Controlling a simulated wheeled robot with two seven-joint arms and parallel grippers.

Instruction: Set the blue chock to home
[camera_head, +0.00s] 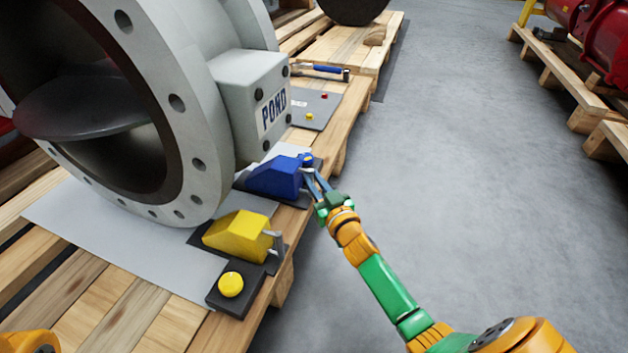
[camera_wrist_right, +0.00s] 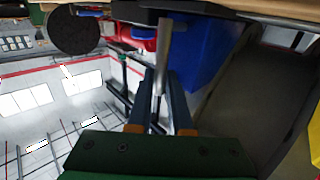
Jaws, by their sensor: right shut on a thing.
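The blue chock (camera_head: 275,178) is a wedge on a dark pad beside the grey flanged valve body, at the pallet's right edge. It also fills the upper middle of the right wrist view (camera_wrist_right: 205,45). My right gripper (camera_head: 312,181) is at the chock's right side. In the right wrist view its fingers (camera_wrist_right: 163,98) are shut on the chock's grey metal handle (camera_wrist_right: 163,45). A blue button (camera_head: 307,159) sits just behind the chock, partly hidden. My left gripper is out of view; only an orange part of my left arm shows at the lower left.
A yellow chock (camera_head: 238,236) with a grey handle stands nearer, beside a yellow button (camera_head: 231,284) on a dark block. The valve (camera_head: 205,110) with its POND box rises to the left.

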